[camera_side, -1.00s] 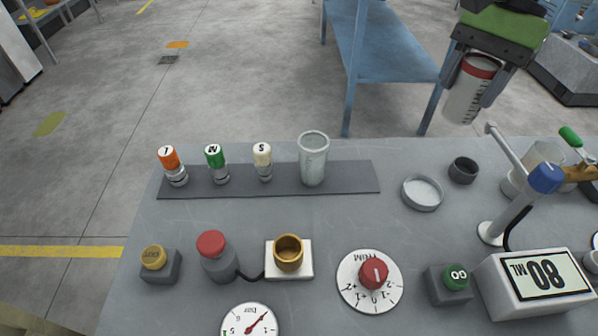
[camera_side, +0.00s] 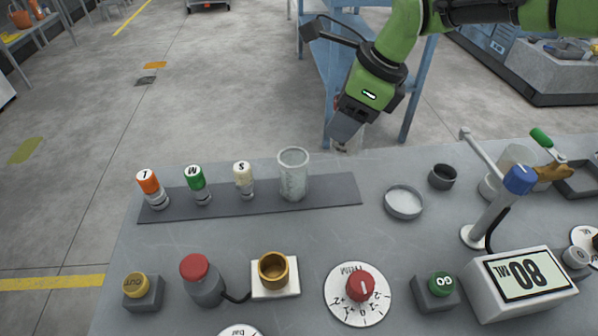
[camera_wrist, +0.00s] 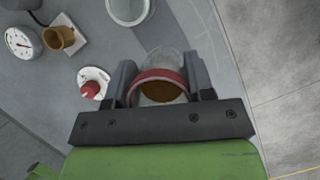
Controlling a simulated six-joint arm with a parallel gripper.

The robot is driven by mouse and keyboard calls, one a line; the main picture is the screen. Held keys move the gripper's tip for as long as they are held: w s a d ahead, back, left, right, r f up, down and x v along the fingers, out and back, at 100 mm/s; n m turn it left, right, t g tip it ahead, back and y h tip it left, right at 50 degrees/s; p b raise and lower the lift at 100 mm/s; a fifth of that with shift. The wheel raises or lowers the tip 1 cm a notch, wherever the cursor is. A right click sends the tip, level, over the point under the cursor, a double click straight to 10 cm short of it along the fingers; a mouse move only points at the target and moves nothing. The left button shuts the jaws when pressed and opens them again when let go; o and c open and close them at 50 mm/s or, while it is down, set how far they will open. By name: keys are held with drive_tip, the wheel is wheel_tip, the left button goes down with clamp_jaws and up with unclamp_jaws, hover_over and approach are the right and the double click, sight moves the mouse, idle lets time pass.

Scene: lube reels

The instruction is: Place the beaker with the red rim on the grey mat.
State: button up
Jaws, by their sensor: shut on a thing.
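My gripper (camera_wrist: 160,82) is shut on the beaker with the red rim (camera_wrist: 160,75), with a finger on either side of it. Something brown shows inside the rim in the wrist view. The dark grey mat (camera_side: 331,191) is a long strip near the far edge, left of my gripper. On it stand orange, green and cream capped vials and a clear beaker (camera_side: 293,177) without a red rim. The clear beaker's rim also shows in the wrist view (camera_wrist: 128,10).
The mat's right end is bare. Right of it are a shallow grey dish (camera_side: 404,202), a dark ring (camera_side: 442,176) and a blue-topped lever stand (camera_side: 497,208). In front are a brass cup (camera_side: 273,270), a red knob (camera_side: 361,287) and a counter box (camera_side: 520,283).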

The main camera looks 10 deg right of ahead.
wheel_tip(320, 180, down, 10)
drive_tip(key=shift+r, duration=0.2)
drive_tip(key=shift+f, duration=0.1)
drive_tip(key=o, duration=1)
drive_tip(key=shift+c, duration=0.2)
